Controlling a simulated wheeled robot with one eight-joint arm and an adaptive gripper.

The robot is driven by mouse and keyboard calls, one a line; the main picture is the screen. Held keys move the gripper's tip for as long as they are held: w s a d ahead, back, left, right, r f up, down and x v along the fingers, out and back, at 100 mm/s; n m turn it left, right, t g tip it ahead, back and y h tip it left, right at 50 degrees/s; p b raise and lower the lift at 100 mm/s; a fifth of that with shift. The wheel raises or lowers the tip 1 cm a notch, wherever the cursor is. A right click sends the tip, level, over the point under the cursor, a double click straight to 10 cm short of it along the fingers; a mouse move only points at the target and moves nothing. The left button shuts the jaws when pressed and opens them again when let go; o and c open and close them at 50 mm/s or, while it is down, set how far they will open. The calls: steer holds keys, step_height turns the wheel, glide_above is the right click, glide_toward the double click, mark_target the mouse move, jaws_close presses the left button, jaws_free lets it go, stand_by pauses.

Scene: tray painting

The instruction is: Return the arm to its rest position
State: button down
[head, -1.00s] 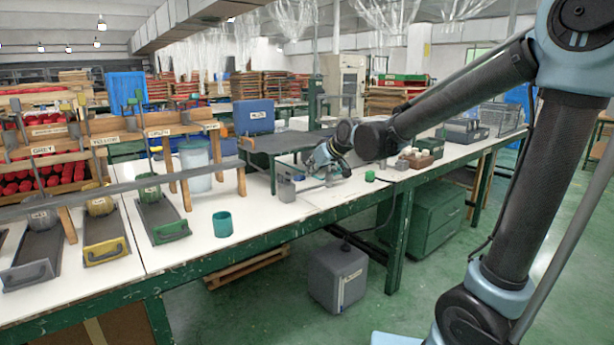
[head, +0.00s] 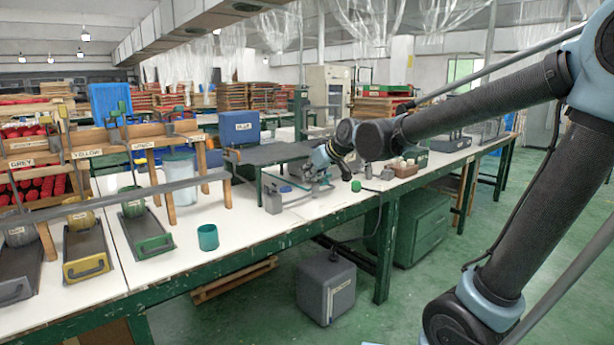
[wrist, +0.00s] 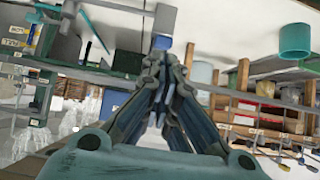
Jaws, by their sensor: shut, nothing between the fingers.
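My gripper (head: 314,175) is at the end of my arm, above the white bench near a small grey fixture (head: 273,198) in the head view. In the wrist view my gripper (wrist: 167,62) has its fingers drawn together with nothing between them. The wrist picture is turned over, with the bench along its top. My arm reaches in from the right side of the head view. Whether the fingertips touch anything is too small to tell.
A teal cup (head: 208,237) stands on the white bench (head: 240,215). A small green object (head: 356,185) lies right of my gripper. Grey, yellow and green trays (head: 147,237) sit at the left. A grey box (head: 326,287) stands on the floor. Green floor is clear at the right.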

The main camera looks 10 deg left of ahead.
steer(key=s+d+f+m+h, duration=0.2)
steer(key=d+f, duration=0.2)
steer(key=d, duration=0.7)
steer(key=s+d+f+m+h, duration=0.2)
steer(key=d+f, duration=0.2)
steer(key=d, duration=0.7)
steer(key=s+d+f+m+g+h, duration=0.2)
steer(key=s+d+f+m, duration=0.1)
steer(key=s+d+f, duration=0.3)
steer(key=s+d+f+m+g+h, duration=0.2)
steer(key=s+d+f, duration=0.4)
steer(key=s+d, duration=0.5)
steer(key=shift+d+f+m, duration=0.3)
steer(key=shift+d+m, duration=0.5)
steer(key=shift+d, duration=0.3)
steer(key=shift+w+f, duration=0.2)
steer(key=shift+w, duration=0.2)
